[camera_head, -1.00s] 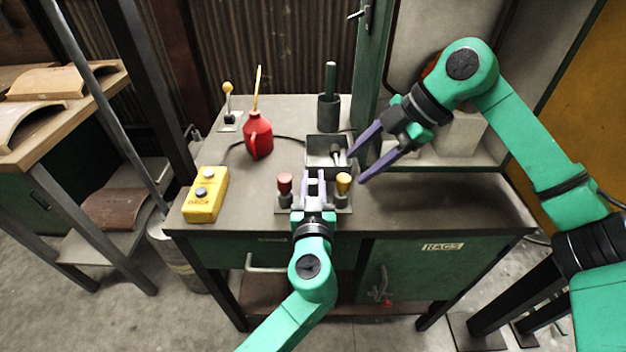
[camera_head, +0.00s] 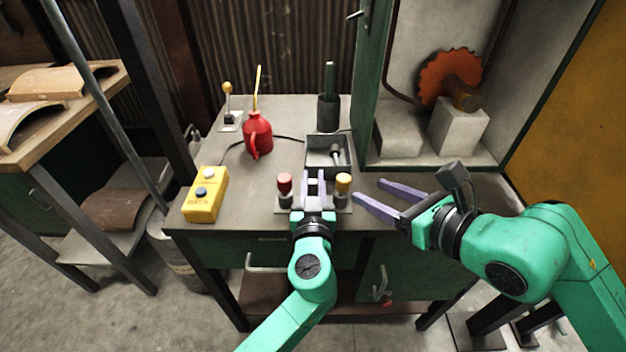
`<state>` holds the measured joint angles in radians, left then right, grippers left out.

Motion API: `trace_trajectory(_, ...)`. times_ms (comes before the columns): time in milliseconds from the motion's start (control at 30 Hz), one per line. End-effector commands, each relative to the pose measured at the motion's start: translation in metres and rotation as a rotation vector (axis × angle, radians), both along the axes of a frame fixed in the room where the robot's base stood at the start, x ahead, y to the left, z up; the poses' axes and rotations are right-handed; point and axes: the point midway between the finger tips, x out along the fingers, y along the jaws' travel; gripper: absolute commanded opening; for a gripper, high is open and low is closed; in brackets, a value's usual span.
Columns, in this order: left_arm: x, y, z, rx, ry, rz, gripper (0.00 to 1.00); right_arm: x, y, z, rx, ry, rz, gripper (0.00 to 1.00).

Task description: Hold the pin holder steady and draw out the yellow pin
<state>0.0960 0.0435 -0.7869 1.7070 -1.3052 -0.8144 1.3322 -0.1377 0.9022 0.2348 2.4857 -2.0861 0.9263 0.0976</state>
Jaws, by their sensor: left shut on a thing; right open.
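The pin holder (camera_head: 281,209) is a grey plate with sockets near the front edge of the bench. A red-capped pin (camera_head: 285,183) stands upright at its left. The yellow pin (camera_head: 343,182) stands upright at its right. My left gripper (camera_head: 316,175) is shut on the middle of the pin holder, between the two pins; its fingers hide what they grip. My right gripper (camera_head: 369,193) is open and empty, to the right of the yellow pin. Its fingers point left toward the pin and look apart from it.
A grey tray (camera_head: 309,152) with a metal part lies behind the holder. A red oil can (camera_head: 257,134), a yellow button box (camera_head: 205,196) and a dark cup (camera_head: 328,114) stand on the bench. A green post (camera_head: 366,80) rises behind.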

Motion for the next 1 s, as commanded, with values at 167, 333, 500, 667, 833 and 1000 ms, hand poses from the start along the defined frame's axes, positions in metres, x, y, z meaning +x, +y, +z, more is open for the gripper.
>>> trace_trajectory(167,0.000,0.000,0.000,0.000,0.000,0.000,0.00,0.013,0.009,-0.005,0.003,0.000,0.001,0.57)
trace_trajectory(333,0.000,0.000,0.000,0.000,0.000,0.000,0.00,0.027,0.017,-0.012,0.005,0.003,-0.001,0.57)
trace_trajectory(500,0.000,0.000,0.000,0.000,0.000,0.000,0.00,0.039,0.027,-0.019,0.005,0.006,0.001,0.57)
trace_trajectory(667,0.000,0.000,0.000,0.000,0.000,0.000,0.00,0.052,0.035,-0.025,0.004,0.005,0.001,0.57)
trace_trajectory(833,0.000,0.000,0.000,0.000,0.000,0.000,0.00,0.064,0.043,-0.031,0.003,0.004,0.000,0.57)
trace_trajectory(1000,0.000,0.000,0.000,0.000,0.000,0.001,0.00,0.071,0.047,-0.034,0.002,0.005,0.001,0.57)
